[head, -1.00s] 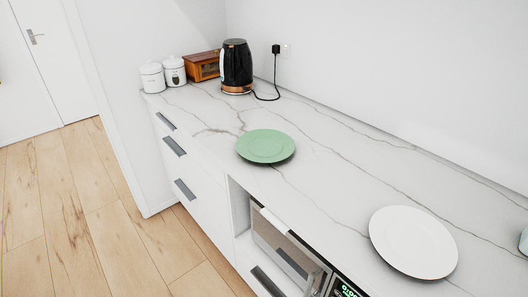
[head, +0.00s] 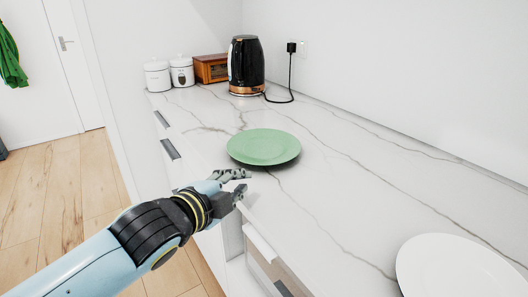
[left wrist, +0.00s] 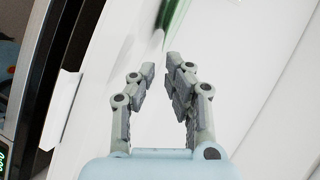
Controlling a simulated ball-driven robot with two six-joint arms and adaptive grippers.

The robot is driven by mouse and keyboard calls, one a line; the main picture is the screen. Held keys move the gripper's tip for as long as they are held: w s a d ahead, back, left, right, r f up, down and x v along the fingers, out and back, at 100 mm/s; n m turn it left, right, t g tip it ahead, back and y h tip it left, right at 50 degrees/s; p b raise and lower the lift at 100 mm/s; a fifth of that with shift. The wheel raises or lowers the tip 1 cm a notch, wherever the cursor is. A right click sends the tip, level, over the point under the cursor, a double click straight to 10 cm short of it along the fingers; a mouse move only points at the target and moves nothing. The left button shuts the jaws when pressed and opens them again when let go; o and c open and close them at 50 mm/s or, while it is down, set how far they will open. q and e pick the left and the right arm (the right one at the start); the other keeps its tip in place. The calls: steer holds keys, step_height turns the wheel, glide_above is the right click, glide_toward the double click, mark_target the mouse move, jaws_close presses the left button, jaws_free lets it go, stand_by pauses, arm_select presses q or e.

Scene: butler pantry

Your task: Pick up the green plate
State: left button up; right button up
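The green plate (head: 264,146) lies flat on the marble counter, in the middle of the head view. Its green rim (left wrist: 176,18) shows nearly edge-on at the top of the left wrist view, just beyond the fingertips. My left gripper (head: 244,181) is at the counter's front edge, in front of the plate and slightly to its left. Its fingers (left wrist: 161,71) are apart, with a narrow gap and nothing between them. They look close to the plate's near rim but do not appear to touch it. My right gripper is not in view.
A white plate (head: 455,268) lies on the counter (head: 330,200) at the lower right. A black kettle (head: 246,65), two white canisters (head: 158,75) and a wooden box (head: 211,69) stand at the back. The counter around the green plate is clear. A wall runs behind.

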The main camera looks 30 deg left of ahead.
mark_target(268, 163)
arm_select(q)
steer(key=shift+m+t, duration=0.3)
steer(key=shift+m, duration=0.2)
steer(key=x, duration=0.6)
steer(key=shift+w+d+r, duration=0.2)
steer(key=shift+w+r, duration=0.1)
steer(key=shift+w, duration=0.15)
steer(key=x, duration=0.5)
steer(key=shift+s, duration=0.1)
jaws_close()
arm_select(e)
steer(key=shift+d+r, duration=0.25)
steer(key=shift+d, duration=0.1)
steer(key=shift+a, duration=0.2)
arm_select(q)
steer(key=shift+r, duration=0.1)
step_height(268, 163, up, 10)
steer(key=p, duration=0.2)
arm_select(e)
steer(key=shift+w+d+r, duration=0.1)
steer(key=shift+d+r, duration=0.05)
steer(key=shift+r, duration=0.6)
